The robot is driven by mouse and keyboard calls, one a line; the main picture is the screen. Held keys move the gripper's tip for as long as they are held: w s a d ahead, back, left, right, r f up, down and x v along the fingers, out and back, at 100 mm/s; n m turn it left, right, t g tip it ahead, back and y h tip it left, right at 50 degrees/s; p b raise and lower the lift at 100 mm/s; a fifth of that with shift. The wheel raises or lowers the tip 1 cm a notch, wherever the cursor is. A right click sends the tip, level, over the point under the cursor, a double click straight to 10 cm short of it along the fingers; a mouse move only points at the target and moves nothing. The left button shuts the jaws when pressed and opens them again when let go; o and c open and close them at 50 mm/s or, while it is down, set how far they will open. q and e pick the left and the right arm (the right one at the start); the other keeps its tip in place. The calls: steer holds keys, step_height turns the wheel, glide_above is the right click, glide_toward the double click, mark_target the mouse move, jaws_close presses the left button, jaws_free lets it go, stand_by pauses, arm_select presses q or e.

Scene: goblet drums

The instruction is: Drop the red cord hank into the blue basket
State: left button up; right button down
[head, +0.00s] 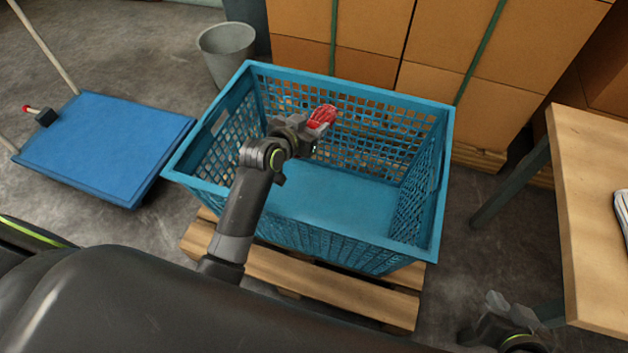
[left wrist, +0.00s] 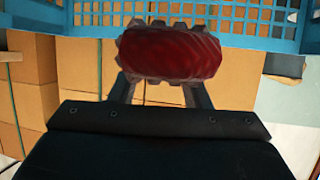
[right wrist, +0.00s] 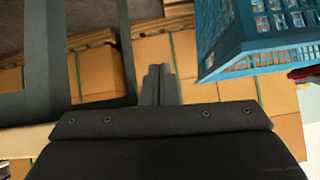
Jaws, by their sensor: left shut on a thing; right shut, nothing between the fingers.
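The red cord hank (head: 322,117) is held in my left gripper (head: 314,124), above the inside of the blue basket (head: 440,190). In the left wrist view the hank (left wrist: 170,52) lies across between the two fingers, which are shut on it. The basket is an open plastic crate with lattice walls, and its blue floor shows bare. Its wall also shows in the left wrist view (left wrist: 230,18) and in the right wrist view (right wrist: 240,40). My right gripper (head: 497,302) is low at the bottom right, outside the basket. In the right wrist view its fingers (right wrist: 160,72) are together and empty.
The basket stands on a wooden pallet (head: 330,292). Stacked cardboard boxes (head: 375,40) rise behind it. A grey bin (head: 226,50) stands behind left, and a blue platform cart (head: 100,145) is at left. A wooden table (head: 590,200) is at right, near my right gripper.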

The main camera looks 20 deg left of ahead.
arm_select(q)
steer(key=shift+f+b, duration=0.65)
steer(key=shift+b, duration=0.05)
steer(key=shift+f+b, duration=0.55)
steer(key=shift+b, duration=0.15)
arm_select(e)
steer(key=w+r+t, duration=0.2)
steer(key=r+t, duration=0.4)
steer(key=r, duration=0.3)
steer(key=w+r+n+t+h, duration=0.1)
steer(key=w+r+t, duration=0.2)
steer(key=r+t, duration=0.3)
steer(key=shift+w+d+r+n+h, duration=0.25)
steer(key=shift+d+r, duration=0.2)
steer(key=shift+r, duration=1.4)
arm_select(q)
steer(key=o, duration=1.1)
steer(key=shift+f, duration=0.1)
steer(key=shift+s, duration=0.1)
arm_select(e)
steer(key=shift+f, duration=0.1)
